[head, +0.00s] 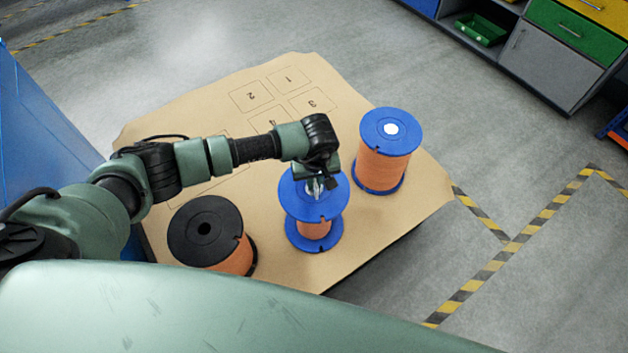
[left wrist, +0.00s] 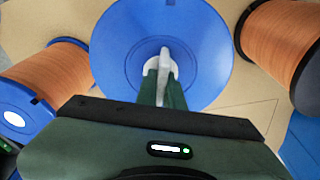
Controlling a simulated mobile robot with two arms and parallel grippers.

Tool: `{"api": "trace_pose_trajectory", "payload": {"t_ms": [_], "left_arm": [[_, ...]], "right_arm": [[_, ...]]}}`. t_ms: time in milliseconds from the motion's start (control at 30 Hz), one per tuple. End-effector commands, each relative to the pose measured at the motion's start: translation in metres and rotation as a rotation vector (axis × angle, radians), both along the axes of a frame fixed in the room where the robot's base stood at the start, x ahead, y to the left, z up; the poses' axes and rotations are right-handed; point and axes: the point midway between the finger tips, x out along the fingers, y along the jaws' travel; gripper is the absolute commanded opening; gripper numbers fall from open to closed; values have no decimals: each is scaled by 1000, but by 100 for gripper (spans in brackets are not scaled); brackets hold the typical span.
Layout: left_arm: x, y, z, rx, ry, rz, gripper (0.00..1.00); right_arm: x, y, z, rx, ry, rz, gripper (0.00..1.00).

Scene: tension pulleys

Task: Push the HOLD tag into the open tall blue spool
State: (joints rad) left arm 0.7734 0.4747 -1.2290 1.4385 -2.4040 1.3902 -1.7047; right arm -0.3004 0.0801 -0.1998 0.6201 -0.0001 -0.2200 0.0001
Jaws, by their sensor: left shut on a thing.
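A blue spool (head: 300,205) with orange winding stands in the middle of the board, upright. Its round top flange (left wrist: 115,45) fills the upper middle of the left wrist view. My left gripper (head: 317,187) points down over the middle of this flange. In the left wrist view its fingers (left wrist: 163,75) are shut on a narrow whitish piece, seemingly the HOLD tag (left wrist: 164,58). The fingers hide the spool's centre hole, so I cannot tell whether the tag is in the hole or just above it. No lettering on the tag is readable. My right gripper is not in view.
Another blue spool (head: 383,165) with a white centre stands to the right, apart from the middle one. A black-flanged spool (head: 203,232) with orange winding stands to the left. The tan board (head: 185,115) has outlined numbered squares, clear towards the back.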

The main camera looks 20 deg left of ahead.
Motion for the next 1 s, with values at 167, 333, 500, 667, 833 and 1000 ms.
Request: {"api": "trace_pose_trajectory", "payload": {"t_ms": [167,333,500,667,833,1000], "left_arm": [[-1,0,-2,1,3,-1,0],[-1,0,-2,1,3,-1,34],[-1,0,-1,0,2,-1,34],[-1,-1,7,-1,0,-1,34],[-4,-2,35,0,-2,-2,34],[-8,-4,61,1,-2,0,34]], "right_arm": [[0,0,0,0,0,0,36],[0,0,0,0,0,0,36],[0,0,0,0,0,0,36],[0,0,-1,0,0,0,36],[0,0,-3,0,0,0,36],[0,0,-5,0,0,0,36]]}}
